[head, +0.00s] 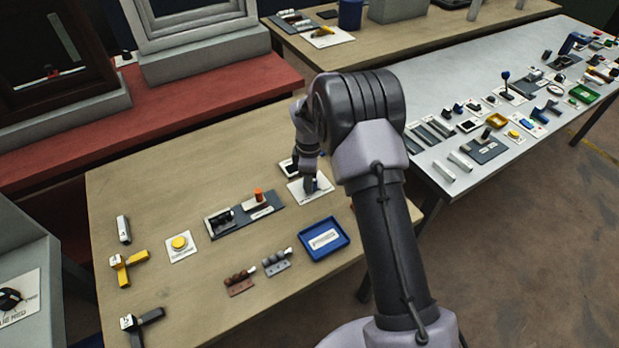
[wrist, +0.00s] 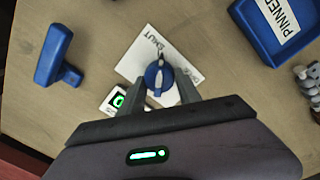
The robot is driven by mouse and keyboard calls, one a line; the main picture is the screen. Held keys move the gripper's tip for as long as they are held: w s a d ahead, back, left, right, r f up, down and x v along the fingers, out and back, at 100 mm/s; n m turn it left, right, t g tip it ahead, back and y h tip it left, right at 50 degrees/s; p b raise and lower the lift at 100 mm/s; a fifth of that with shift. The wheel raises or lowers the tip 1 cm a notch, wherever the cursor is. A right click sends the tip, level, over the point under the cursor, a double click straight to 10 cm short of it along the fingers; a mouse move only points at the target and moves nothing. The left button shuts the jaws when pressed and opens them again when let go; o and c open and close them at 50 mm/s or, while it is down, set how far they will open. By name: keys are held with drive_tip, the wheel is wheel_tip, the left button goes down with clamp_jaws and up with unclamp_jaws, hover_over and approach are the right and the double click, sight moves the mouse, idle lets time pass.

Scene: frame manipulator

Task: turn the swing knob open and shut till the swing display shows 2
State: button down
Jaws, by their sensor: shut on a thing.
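The swing knob (wrist: 158,76) is a blue round knob with a pale bar across it, on a white plate (wrist: 133,64) in the wrist view. The bar points up, close to the word SHUT on the plate; the lettering at the plate's right is hard to read. My gripper (wrist: 162,88) has a finger on either side of the knob and is shut on it. A small display (wrist: 120,100) left of the knob shows a green digit that looks like 0, partly hidden by a finger. In the head view my gripper (head: 309,181) is down at the white plate (head: 299,189).
A blue tray (head: 324,240) marked PINNED lies near the plate. A blue T-shaped handle (wrist: 53,56) lies left of it in the wrist view. A dark panel with an orange knob (head: 259,195) and a yellow button (head: 179,243) are further left on the wooden table.

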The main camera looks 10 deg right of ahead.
drive_tip(key=m, duration=0.3)
drive_tip(key=shift+m+p, duration=0.35)
drive_tip(key=shift+m, duration=0.05)
drive_tip(key=m, duration=0.4)
drive_tip(key=shift+w, duration=0.1)
drive_tip(key=m, duration=0.4)
drive_tip(key=shift+d+m, duration=0.1)
drive_tip(key=shift+m, duration=0.3)
drive_tip(key=shift+w+m+g, duration=0.1)
drive_tip(key=shift+m+g, duration=0.2)
drive_tip(key=shift+m, duration=1.6)
drive_tip(key=c, duration=0.8)
unclamp_jaws()
drive_tip(key=shift+c, duration=0.2)
drive_tip(key=shift+r, duration=0.1)
